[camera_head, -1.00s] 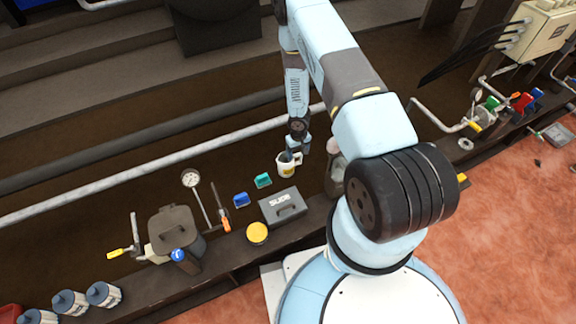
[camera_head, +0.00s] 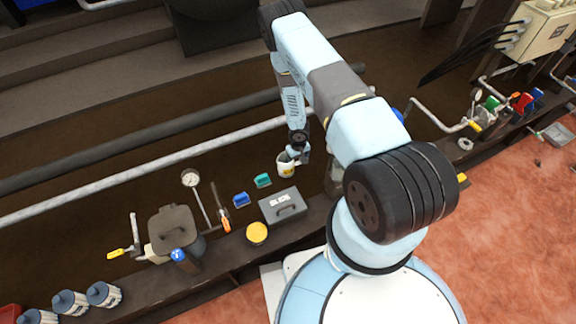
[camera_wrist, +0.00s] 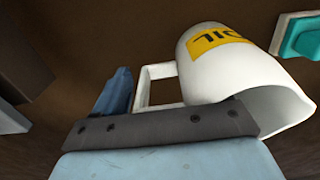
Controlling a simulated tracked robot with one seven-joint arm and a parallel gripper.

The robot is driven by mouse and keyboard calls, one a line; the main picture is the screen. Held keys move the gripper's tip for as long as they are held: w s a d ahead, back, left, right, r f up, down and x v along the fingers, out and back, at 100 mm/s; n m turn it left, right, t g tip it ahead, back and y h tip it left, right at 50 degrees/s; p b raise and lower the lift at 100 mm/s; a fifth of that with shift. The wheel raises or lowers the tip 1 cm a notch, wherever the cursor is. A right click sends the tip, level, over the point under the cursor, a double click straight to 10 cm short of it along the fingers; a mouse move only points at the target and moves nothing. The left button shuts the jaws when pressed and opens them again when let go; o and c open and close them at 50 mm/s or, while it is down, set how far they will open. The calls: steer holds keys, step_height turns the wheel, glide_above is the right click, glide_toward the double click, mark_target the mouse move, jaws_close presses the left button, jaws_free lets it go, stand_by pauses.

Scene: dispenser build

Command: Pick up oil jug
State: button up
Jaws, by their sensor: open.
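The oil jug (camera_head: 285,168) is white with a yellow label and stands upright on the dark brown surface, just behind the grey case. My gripper (camera_head: 298,156) is open, down at the jug's right side in the head view. In the wrist view, the jug (camera_wrist: 215,75) fills the upper right, with its label upside down and its squared handle pointing left. One blue finger stands to the left of the handle. The other finger is not clear, and the grey gripper bar covers part of the jug. I cannot tell whether the fingers touch it.
A grey case (camera_head: 283,206) with a handle sits in front of the jug. A green item (camera_head: 263,181) and a blue item (camera_head: 241,199) lie to the left. A yellow-lidded container (camera_head: 257,233) and a dark pot (camera_head: 172,218) stand further left. A pale pipe runs behind.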

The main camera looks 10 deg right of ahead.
steer(key=shift+c, duration=0.3)
steer(key=c, duration=1.1)
steer(key=shift+c, duration=0.2)
steer(key=shift+r, duration=0.2)
steer(key=shift+r, duration=4.8)
